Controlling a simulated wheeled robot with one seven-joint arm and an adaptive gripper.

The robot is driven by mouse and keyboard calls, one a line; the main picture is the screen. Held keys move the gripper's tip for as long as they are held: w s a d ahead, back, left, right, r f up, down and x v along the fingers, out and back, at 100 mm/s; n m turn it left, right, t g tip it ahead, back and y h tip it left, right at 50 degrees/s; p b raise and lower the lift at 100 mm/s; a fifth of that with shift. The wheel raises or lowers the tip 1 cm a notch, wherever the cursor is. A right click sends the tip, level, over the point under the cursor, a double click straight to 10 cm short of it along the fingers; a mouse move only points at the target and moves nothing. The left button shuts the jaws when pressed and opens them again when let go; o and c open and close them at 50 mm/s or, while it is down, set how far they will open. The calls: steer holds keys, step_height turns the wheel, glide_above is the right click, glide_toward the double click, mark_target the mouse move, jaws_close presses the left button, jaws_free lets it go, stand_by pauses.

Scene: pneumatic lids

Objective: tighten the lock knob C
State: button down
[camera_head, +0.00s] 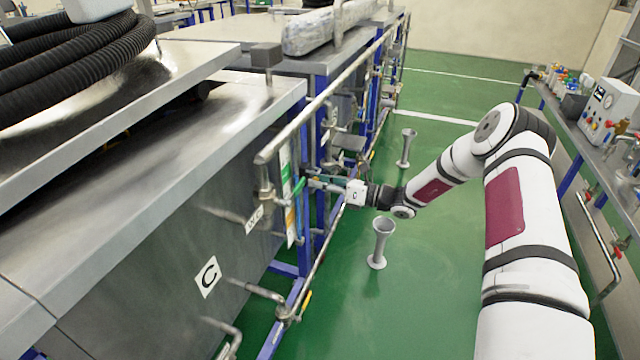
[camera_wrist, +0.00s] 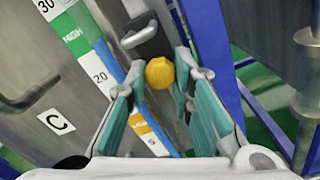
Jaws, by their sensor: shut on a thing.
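The lock knob (camera_wrist: 160,73) is a small yellow, faceted knob in the upper middle of the wrist view, in front of a dark bracket. My gripper (camera_wrist: 163,78) has teal pads and grey fingertips, one on each side of the knob, and is shut on it. In the head view my gripper (camera_head: 312,184) reaches left to the side of the steel tank (camera_head: 170,300), and I cannot make out the knob there. A white label C (camera_head: 208,277) is on that tank; a C label (camera_wrist: 56,121) also shows left of the knob in the wrist view.
A scale strip (camera_wrist: 101,75) with numbers runs beside the knob. Blue frame posts (camera_wrist: 216,60) stand close on the right. A long metal rail (camera_head: 325,92) runs along the tanks above my gripper. Grey flared stands (camera_head: 380,243) are on the green floor, which is otherwise largely open.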

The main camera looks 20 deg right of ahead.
steer(key=shift+r+m+p, duration=0.1)
steer(key=shift+m+p, duration=0.2)
steer(key=shift+m, duration=9)
steer(key=c, duration=1.4)
jaws_free()
steer(key=v, duration=0.8)
